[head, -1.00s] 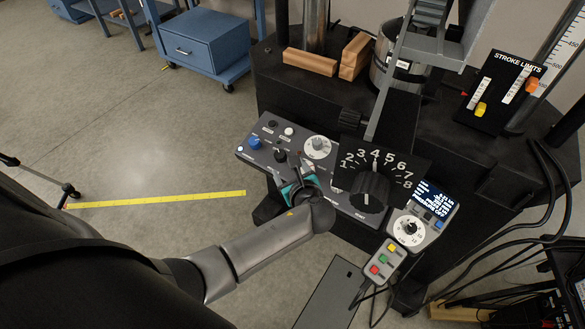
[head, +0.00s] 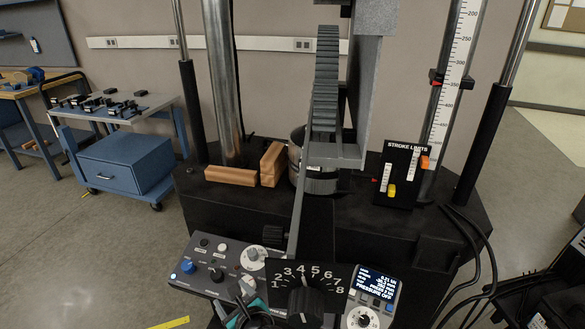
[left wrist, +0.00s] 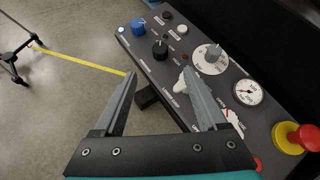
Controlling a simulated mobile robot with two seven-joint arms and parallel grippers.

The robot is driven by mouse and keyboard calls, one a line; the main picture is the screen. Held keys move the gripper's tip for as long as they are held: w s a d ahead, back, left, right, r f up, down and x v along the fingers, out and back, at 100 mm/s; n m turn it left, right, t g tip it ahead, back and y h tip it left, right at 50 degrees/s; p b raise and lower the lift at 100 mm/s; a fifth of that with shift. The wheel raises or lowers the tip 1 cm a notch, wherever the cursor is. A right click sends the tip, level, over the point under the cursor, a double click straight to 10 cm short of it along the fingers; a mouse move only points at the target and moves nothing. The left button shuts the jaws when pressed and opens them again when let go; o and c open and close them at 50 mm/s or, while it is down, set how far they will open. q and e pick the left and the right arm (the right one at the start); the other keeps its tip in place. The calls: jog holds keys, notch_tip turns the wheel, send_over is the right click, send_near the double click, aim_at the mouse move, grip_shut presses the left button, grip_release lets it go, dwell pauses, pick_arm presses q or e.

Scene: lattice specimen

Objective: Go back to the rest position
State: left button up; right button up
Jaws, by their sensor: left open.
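My left gripper (head: 243,292) shows at the bottom of the head view, over the lower part of the grey control panel (head: 215,258). In the left wrist view my left gripper (left wrist: 158,78) has its two grey fingers spread wide apart, with nothing held between them. Its right finger lies in front of the panel, beside a small white-tipped lever (left wrist: 181,82); I cannot tell whether they touch. The left finger is over the floor just off the panel's edge. My right gripper is in neither view.
The panel carries a blue knob (left wrist: 138,25), a black knob (left wrist: 160,49), a white dial (left wrist: 210,57) and a red stop button (left wrist: 309,137). A black numbered dial (head: 306,290) stands right of my left gripper. Open floor lies left of the panel. Black cables (head: 470,245) hang at the right.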

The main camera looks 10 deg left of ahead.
pick_arm(q)
jog(key=s+d+f+n+g+h+b, duration=0.1)
jog(key=s+f+n+g+h, duration=0.15)
jog(key=s+f, duration=0.5)
jog(key=s+f+n+g+h+b, duration=0.1)
jog(key=s+f+n, duration=0.25)
jog(key=f, duration=0.65)
jog(key=s+d+f+n+g+h+b, duration=0.1)
jog(key=s+f+n+g+h, duration=0.1)
jog(key=s+f, duration=0.5)
jog(key=s+d+f+n+g+h+b, duration=0.1)
jog(key=s+f+n, duration=0.5)
jog(key=s, duration=0.4)
jog(key=s+f+n+g+h+b, duration=0.1)
jog(key=s+f+n+h, duration=0.1)
jog(key=s+f+n, duration=0.4)
jog(key=s+n, duration=0.1)
jog(key=s, duration=0.4)
jog(key=shift+d+n+b, duration=0.35)
jog(key=shift+n, duration=0.05)
jog(key=shift+f, duration=0.1)
